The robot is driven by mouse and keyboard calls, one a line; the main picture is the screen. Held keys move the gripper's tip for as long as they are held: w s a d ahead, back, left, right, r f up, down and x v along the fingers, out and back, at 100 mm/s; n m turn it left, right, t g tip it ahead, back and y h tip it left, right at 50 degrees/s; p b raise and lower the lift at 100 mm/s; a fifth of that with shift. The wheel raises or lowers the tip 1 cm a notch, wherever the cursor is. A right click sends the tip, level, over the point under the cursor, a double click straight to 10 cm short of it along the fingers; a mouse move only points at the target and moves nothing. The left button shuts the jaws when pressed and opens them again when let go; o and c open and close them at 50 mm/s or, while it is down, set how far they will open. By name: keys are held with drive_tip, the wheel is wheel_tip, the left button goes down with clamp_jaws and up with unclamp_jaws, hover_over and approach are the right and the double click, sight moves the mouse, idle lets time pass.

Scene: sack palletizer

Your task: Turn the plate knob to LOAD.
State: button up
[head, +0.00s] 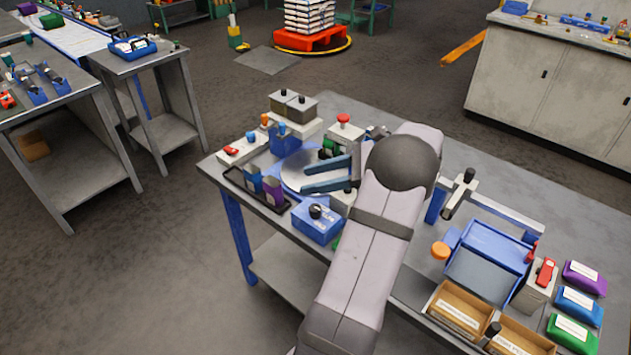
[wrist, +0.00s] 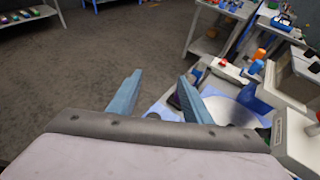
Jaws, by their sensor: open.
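A blue box with a black knob (head: 316,211) on top stands at the near left edge of the table, in front of a pale round plate (head: 291,181). The writing on the box is too small to read, so I cannot tell the knob's setting. My gripper (head: 305,178) has two blue fingers spread apart, with nothing held between them. It is over the round plate, behind the knob in the head view and apart from it. In the wrist view my gripper (wrist: 160,77) is also open, and the plate (wrist: 232,112) shows to its right.
A black tray (head: 236,178) with small blue and purple blocks lies left of the plate. A blue tray (head: 488,262) and cardboard bins (head: 457,309) are on the right.

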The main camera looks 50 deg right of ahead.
sight(311, 205)
drive_tip(key=shift+w+a+f+m+t, duration=0.1)
drive_tip(key=shift+a+f+m+t, duration=0.2)
drive_tip(key=shift+f+t, duration=0.3)
drive_tip(key=f+m+t+h+p, duration=0.1)
drive_tip(key=t, duration=0.1)
drive_tip(key=f+m+t+h+p, duration=0.1)
drive_tip(key=f+m+t+h, duration=0.1)
drive_tip(key=shift+s+a+f+t, duration=0.1)
drive_tip(key=shift+s+a+t, duration=0.1)
drive_tip(key=shift+t, duration=0.2)
drive_tip(key=s+f+m+h, duration=0.1)
drive_tip(key=f+h, duration=0.1)
drive_tip(key=s+f+m+h, duration=0.1)
drive_tip(key=f+m+h, duration=0.1)
drive_tip(key=h, duration=0.1)
drive_tip(key=s+f+m+h+p, duration=0.1)
drive_tip(key=m+h, duration=0.1)
drive_tip(key=h, duration=0.1)
drive_tip(key=shift+s+d+f, duration=0.1)
drive_tip(key=shift+d+f, duration=0.05)
drive_tip(key=shift+f, duration=0.25)
drive_tip(key=shift+w+d+p, duration=0.25)
drive_tip(key=shift+w+p, duration=0.15)
drive_tip(key=shift+w, duration=0.8)
drive_tip(key=shift+w+d+p, duration=0.2)
drive_tip(key=shift+w+p, duration=0.15)
drive_tip(key=shift+w, duration=0.9)
drive_tip(key=shift+w+d+p, duration=0.25)
drive_tip(key=shift+w+p, duration=0.15)
drive_tip(key=shift+w, duration=0.8)
